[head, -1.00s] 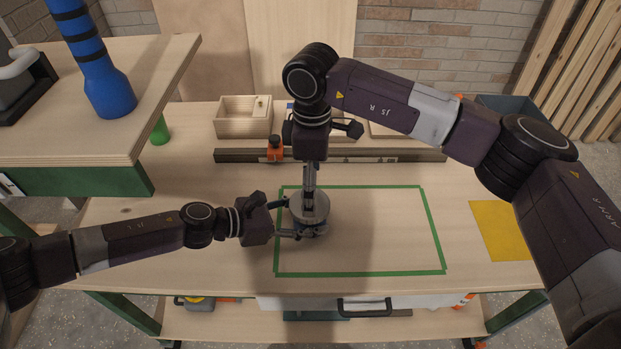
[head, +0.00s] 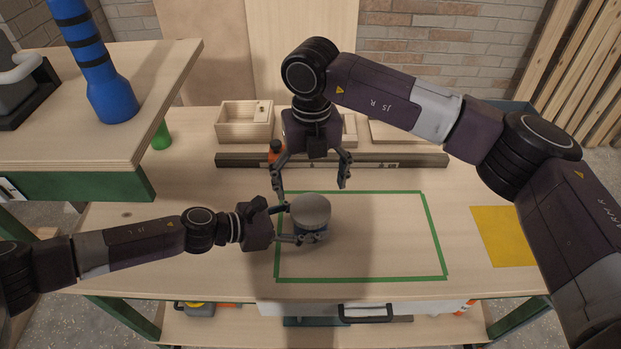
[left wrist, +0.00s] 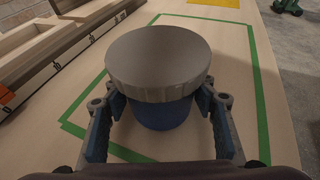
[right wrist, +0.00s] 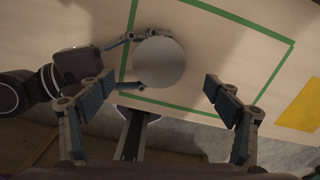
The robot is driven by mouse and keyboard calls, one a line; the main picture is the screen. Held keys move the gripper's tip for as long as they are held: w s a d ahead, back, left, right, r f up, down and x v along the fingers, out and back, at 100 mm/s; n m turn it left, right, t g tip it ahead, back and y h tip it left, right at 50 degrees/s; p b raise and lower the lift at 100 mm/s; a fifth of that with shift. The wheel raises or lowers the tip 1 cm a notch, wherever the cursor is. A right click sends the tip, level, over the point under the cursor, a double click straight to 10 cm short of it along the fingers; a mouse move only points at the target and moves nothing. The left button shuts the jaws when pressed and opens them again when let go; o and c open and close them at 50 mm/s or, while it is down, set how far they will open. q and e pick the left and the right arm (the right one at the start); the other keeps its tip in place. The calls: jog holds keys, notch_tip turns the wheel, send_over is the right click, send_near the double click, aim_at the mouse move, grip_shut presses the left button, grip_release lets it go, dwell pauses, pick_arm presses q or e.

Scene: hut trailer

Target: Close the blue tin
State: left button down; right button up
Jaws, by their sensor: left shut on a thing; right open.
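The blue tin (head: 312,234) stands upright on the table inside the green-taped rectangle, near its left side. Its grey metal lid (head: 311,210) sits on top of it. In the left wrist view the lid (left wrist: 158,58) looks level over the blue body (left wrist: 162,113); I cannot tell if it is pressed fully down. My left gripper (head: 289,222) is shut around the tin's body from the left, with a finger on each side. My right gripper (head: 312,186) is open and empty above and behind the tin; the lid also shows below it in the right wrist view (right wrist: 159,62).
A wooden box (head: 244,120) and a long dark rail (head: 375,160) lie behind the taped area, with an orange object (head: 276,150) by the rail. A yellow sheet (head: 505,236) lies at the right. The taped area right of the tin is clear.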

aim_at(311, 208)
jog(key=n, duration=0.3)
jog(key=shift+r+n, duration=0.2)
jog(key=shift+n, duration=0.2)
jog(key=n, duration=0.3)
jog(key=shift+r+n, duration=0.15)
jog(key=shift+n, duration=0.25)
jog(key=n, duration=0.3)
jog(key=shift+r+n, duration=0.15)
jog(key=shift+n, duration=0.15)
jog(key=n, duration=0.4)
jog(key=shift+r, duration=0.2)
jog(key=shift+f, duration=4.05)
